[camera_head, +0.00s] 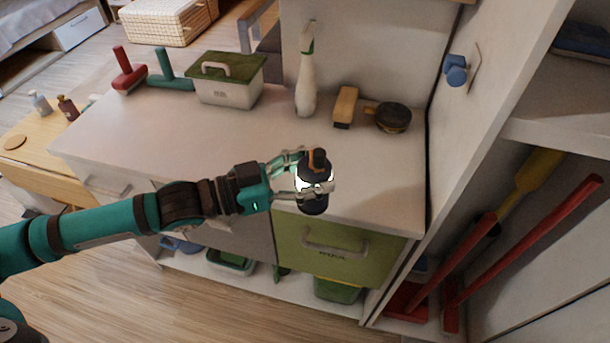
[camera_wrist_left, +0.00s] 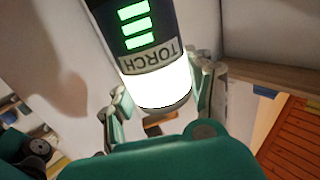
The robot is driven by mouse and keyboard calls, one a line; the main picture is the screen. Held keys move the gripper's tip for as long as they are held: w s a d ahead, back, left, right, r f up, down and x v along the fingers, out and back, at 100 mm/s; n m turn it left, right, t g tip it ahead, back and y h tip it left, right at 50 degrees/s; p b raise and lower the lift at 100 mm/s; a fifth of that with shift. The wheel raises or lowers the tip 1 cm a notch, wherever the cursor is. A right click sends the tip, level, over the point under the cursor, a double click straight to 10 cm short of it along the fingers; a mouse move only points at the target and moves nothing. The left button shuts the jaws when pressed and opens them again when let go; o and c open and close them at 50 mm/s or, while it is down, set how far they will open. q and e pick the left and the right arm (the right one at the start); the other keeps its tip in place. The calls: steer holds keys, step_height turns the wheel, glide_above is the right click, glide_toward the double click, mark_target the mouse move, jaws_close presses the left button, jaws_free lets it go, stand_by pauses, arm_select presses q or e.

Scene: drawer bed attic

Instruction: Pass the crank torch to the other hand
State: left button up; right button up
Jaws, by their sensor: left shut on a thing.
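The crank torch (camera_head: 314,203) is a dark cylinder with a bright white band and a small orange mark near its top. It is held roughly upright near the front edge of the counter. My left gripper (camera_head: 312,188) comes in from the left and is shut on it. In the left wrist view the torch (camera_wrist_left: 150,55) shows green bars, the label TORCH and a glowing white end, between the fingers of my left gripper (camera_wrist_left: 155,103). My right gripper is not in view.
The white counter (camera_head: 200,135) bears a spray bottle (camera_head: 306,80), a green-lidded box (camera_head: 226,80), a brush (camera_head: 345,107) and a dark round tin (camera_head: 393,117) at the back. A green drawer (camera_head: 335,262) is below. Long-handled tools (camera_head: 520,245) lean at the right.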

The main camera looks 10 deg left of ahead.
arm_select(q)
steer(key=s+d+g, duration=0.1)
steer(key=s+d+r+m+g+h, duration=0.1)
steer(key=s, duration=0.1)
steer(key=s+d+m+g, duration=0.1)
steer(key=shift+s+r+h, duration=0.3)
steer(key=shift+r, duration=0.1)
stand_by(0.6)
steer(key=shift+w+a+n+t+y, duration=0.15)
steer(key=shift+a+n+t+y, duration=0.15)
steer(key=shift+n+t+y, duration=0.55)
